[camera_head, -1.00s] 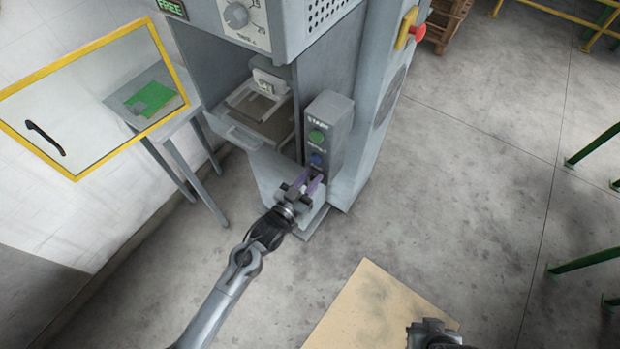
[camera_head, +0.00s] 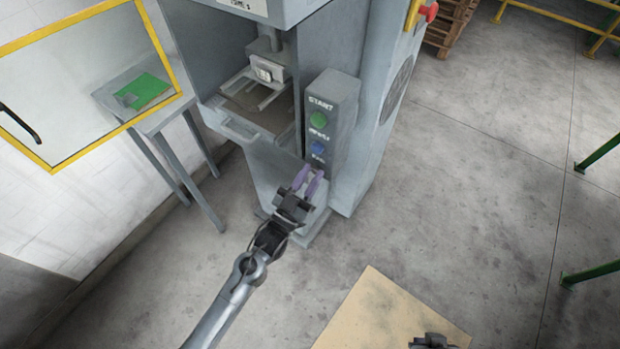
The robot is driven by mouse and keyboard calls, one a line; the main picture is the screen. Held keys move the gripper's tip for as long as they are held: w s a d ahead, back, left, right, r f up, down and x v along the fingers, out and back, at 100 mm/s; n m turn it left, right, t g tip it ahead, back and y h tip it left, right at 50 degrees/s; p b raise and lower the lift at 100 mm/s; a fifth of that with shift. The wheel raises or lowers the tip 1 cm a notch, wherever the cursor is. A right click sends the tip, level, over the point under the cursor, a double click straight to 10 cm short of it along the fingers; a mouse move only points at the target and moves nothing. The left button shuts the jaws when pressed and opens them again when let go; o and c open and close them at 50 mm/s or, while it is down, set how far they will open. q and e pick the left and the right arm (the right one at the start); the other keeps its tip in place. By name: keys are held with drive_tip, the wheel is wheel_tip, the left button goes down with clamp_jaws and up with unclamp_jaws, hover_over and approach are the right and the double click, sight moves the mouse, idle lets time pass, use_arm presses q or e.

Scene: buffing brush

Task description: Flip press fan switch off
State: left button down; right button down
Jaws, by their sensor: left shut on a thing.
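The press's grey control box (camera_head: 331,112) has a green button (camera_head: 318,119) under the word START and a blue button (camera_head: 317,148) below it. My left gripper (camera_head: 312,178) has its purple fingers at the lower front of this box, just below the blue button. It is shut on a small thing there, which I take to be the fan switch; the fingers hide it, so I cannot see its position. My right gripper (camera_head: 433,342) shows only as a dark piece at the bottom edge; its fingers are not clear.
The press (camera_head: 370,130) stands behind the box, with a red and yellow switch (camera_head: 425,12) on its side. A yellow-framed door (camera_head: 62,158) and a small table (camera_head: 118,88) are at left. A tan mat (camera_head: 385,310) lies on open floor.

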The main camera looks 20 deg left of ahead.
use_arm(q)
drive_tip(key=c, duration=0.9)
unclamp_jaws()
drive_tip(key=shift+s+f, duration=0.1)
drive_tip(key=shift+s, duration=0.05)
drive_tip(key=v, duration=1)
drive_tip(key=shift+s+a+f, duration=0.1)
drive_tip(key=shift+s+a, duration=0.1)
drive_tip(key=shift+s, duration=0.05)
